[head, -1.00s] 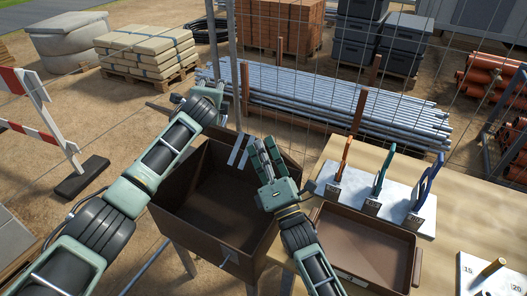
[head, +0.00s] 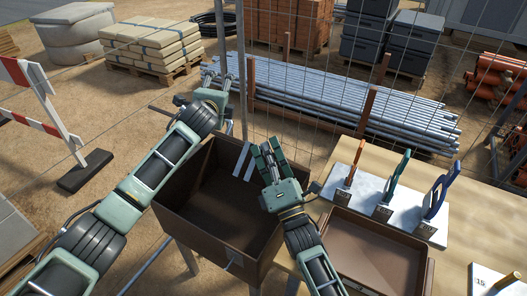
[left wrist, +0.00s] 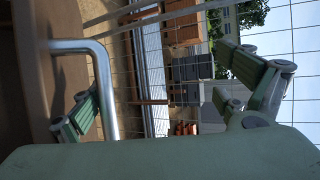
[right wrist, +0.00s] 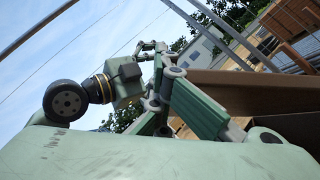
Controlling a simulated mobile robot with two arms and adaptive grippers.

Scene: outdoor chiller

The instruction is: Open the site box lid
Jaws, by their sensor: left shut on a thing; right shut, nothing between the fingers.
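The brown site box (head: 222,255) stands open-topped in the middle of the head view, its dark inside showing. My left arm reaches across its left side. My left gripper (head: 228,82) is beyond the box's back left corner, shut on a bent metal handle (left wrist: 107,85). In the left wrist view this handle joins a brown panel (left wrist: 25,100); whether that is the lid I cannot tell, and my arm hides much in the head view. My right gripper (head: 267,150) is shut and empty above the box's right back edge. Its fingers also show in the right wrist view (right wrist: 190,108).
A wooden table (head: 480,190) to the right bears a brown tray (head: 375,255) and a pale rack (head: 365,190) with coloured-handled tools. A wire fence with a post (head: 242,60) stands close behind the box. A striped barrier (head: 45,105) is at the left.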

